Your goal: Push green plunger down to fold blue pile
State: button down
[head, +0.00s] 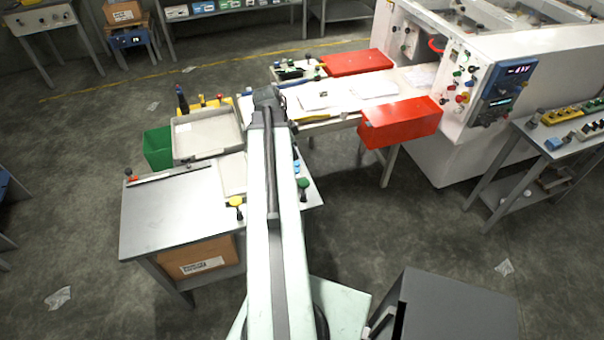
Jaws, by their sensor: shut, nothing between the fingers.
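A green plunger (303,184) with a round knob stands near the right front corner of the grey table (150,222), just right of my arm. A small blue thing (297,166) shows just beyond it, partly hidden by my arm; I cannot tell whether it is the blue pile. My gripper (266,94) is shut and empty. It is beyond the green plunger and to its left, apart from it, near the right side of a grey tray.
A yellow knob (236,202) stands left of my arm. A grey tray (177,148) and a green bin (157,150) are behind the table. Red covers (400,122) flank the white machine's feed bed. A grey box (458,305) stands at the lower right. Floor right of the table is clear.

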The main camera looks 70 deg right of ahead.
aim_at(300, 184)
jog(key=shift+s+d+f, duration=0.1)
jog(key=b+x, duration=1.3)
jog(key=shift+w+a+f+b, duration=0.25)
jog(key=shift+w+f+b, duration=0.05)
jog(key=shift+f, duration=0.15)
notch_tip(300, 184, down, 6)
jog(key=b, duration=0.6)
jog(key=shift+a+r, duration=0.2)
jog(key=shift+r, duration=0.05)
jog(key=shift+a+f, duration=0.1)
dwell(0.5)
